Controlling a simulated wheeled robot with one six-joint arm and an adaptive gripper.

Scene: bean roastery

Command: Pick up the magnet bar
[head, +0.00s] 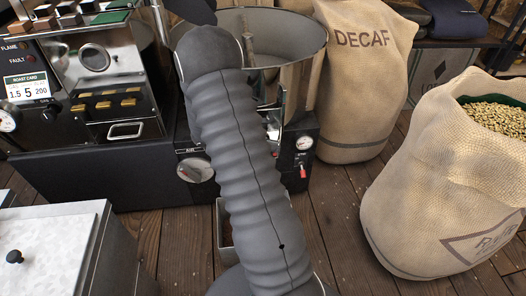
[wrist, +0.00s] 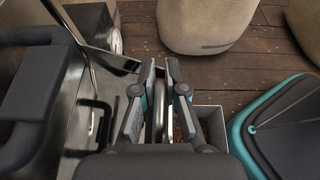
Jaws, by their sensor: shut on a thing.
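My gripper (wrist: 160,80) shows in the wrist view with its two fingers close together on either side of a narrow, upright silvery piece. I take this to be the magnet bar (wrist: 158,105); the fingers are shut on it, and they hide most of its length. In the head view my arm fills the middle, and neither my gripper nor the bar can be seen there.
A grey bin (wrist: 214,124) stands below my gripper on the plank floor. The black roaster (head: 92,72), the round metal drum (head: 300,32) and its gauge box are close by. The DECAF sack (head: 358,85) and an open bean sack (head: 425,190) stand right.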

